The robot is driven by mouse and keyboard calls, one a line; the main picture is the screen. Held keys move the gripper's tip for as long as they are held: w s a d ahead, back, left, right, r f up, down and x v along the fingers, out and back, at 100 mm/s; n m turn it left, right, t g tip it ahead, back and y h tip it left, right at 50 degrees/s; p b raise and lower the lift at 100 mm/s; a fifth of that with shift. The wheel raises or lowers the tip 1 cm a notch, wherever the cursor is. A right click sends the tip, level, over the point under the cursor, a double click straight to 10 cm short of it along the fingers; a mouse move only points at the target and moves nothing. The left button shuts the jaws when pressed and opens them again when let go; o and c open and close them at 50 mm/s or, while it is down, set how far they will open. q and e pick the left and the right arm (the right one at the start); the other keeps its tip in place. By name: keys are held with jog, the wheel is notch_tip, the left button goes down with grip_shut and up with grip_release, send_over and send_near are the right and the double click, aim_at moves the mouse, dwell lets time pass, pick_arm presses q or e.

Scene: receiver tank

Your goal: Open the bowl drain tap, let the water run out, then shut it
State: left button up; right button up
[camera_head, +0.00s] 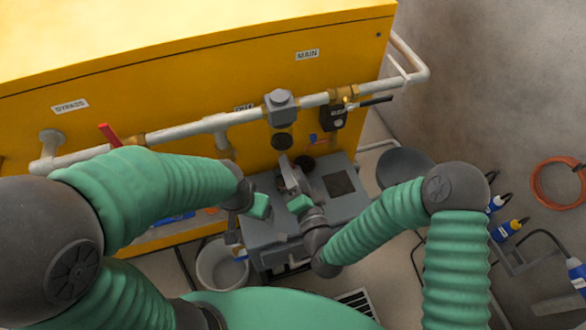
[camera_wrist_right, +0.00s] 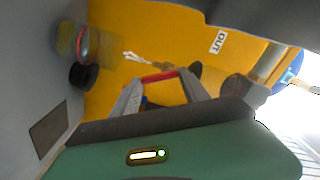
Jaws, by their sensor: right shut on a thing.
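In the right wrist view, my right gripper (camera_wrist_right: 162,88) is shut on a small red handle (camera_wrist_right: 158,77), which lies crosswise between its two grey fingertips. A brass-coloured fitting (camera_wrist_right: 160,65) shows just behind it, against the yellow panel. I take the red handle for the drain tap; its exact angle is hard to read. In the head view my right gripper (camera_head: 286,168) reaches in over the grey unit, and the handle is hidden. My left gripper (camera_head: 262,207) hangs by the left side of that unit; its fingers do not show clearly. No running water is visible.
The yellow tank (camera_head: 200,90) carries a white pipe run with a red lever (camera_head: 110,135) and a black lever (camera_head: 376,101). A grey unit (camera_head: 345,205) stands in front. A white bucket (camera_head: 222,268) is on the floor at its left. An orange hose coil (camera_head: 536,190) hangs at right.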

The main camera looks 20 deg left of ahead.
jog(key=shift+d+f, duration=0.1)
dwell(0.4)
jog(key=o, duration=1.4)
jog(key=shift+w, duration=0.1)
